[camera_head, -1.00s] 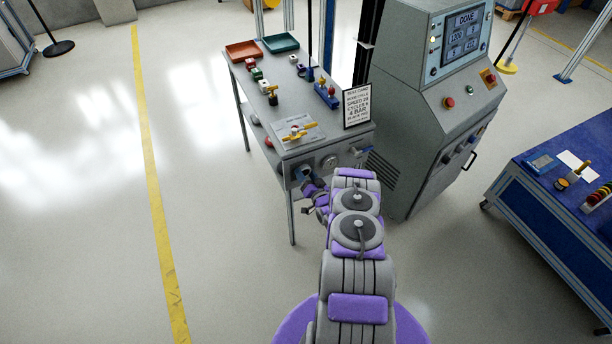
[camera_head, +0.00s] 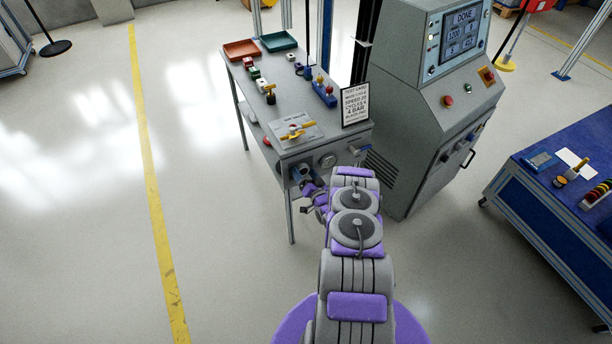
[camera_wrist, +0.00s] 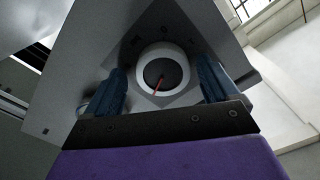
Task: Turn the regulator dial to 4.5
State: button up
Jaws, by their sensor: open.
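A round dial (camera_wrist: 150,56) with a pale ring, a dark centre and a red pointer sits on a grey panel in the wrist view. The pointer slants down and slightly left from the centre. I cannot read any number on it. My gripper (camera_wrist: 162,76) is open, with one blue finger on each side of the dial; I cannot tell whether they touch it. In the head view my gripper (camera_head: 314,194) is at the front of the grey workbench (camera_head: 262,95), by a dark round fitting (camera_head: 301,172) that it partly hides.
A gauge (camera_head: 328,160) and a lever or valve (camera_head: 360,151) are on the bench front, right of my gripper. A yellow-handled part (camera_head: 296,131) and a text placard (camera_head: 355,104) are on top. A grey machine (camera_head: 425,130) stands close right. Floor at left is clear.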

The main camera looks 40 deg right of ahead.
jog(key=shift+s, duration=0.1)
jog(key=p+v, duration=0.4)
jog(key=v, duration=1.3)
jog(key=shift+p, duration=0.4)
jog(key=shift+d+f, duration=0.1)
